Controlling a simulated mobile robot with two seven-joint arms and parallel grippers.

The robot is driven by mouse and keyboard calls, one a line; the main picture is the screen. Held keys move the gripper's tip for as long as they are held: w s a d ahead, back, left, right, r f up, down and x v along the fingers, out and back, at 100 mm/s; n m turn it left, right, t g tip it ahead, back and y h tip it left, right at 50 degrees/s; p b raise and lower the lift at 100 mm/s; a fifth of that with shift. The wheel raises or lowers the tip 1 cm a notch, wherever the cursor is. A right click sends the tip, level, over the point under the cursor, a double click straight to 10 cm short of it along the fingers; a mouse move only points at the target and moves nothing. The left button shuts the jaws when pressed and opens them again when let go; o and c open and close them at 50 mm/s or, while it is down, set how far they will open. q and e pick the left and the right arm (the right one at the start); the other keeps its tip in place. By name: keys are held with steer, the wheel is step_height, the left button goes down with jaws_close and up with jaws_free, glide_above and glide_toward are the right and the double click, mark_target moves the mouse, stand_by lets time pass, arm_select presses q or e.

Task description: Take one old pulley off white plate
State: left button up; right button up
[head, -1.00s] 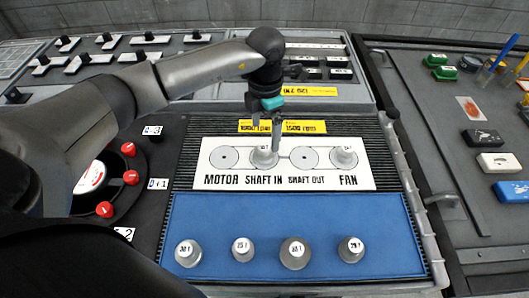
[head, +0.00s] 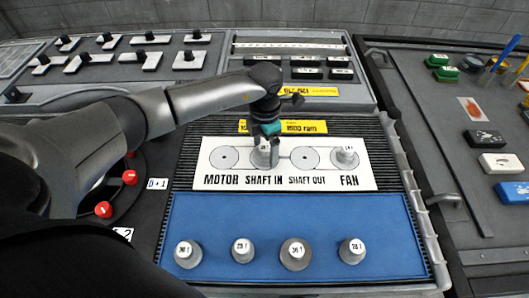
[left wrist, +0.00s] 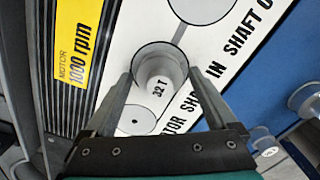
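The white plate (head: 326,171) has two grey pulleys on it. One pulley (head: 261,156) stands at SHAFT IN and the other (head: 344,158) at FAN. The MOTOR and SHAFT OUT spots show only printed circles. My left gripper (head: 268,156) is down at the SHAFT IN pulley and partly hides it. In the left wrist view this pulley (left wrist: 158,80), labelled 32 T, stands between the two open fingers, one on each side. A gap seems to show beside it; contact is not clear. My right gripper is in neither view.
A blue mat (head: 330,215) in front of the plate holds several grey pulleys in a row. A dial with red knobs (head: 104,209) lies at the left, partly behind my arm. Yellow rpm labels (head: 304,127) sit behind the plate. Coloured blocks lie at the far right.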

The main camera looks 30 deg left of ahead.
arm_select(q)
steer(key=c, duration=1.3)
steer(key=shift+r, duration=0.1)
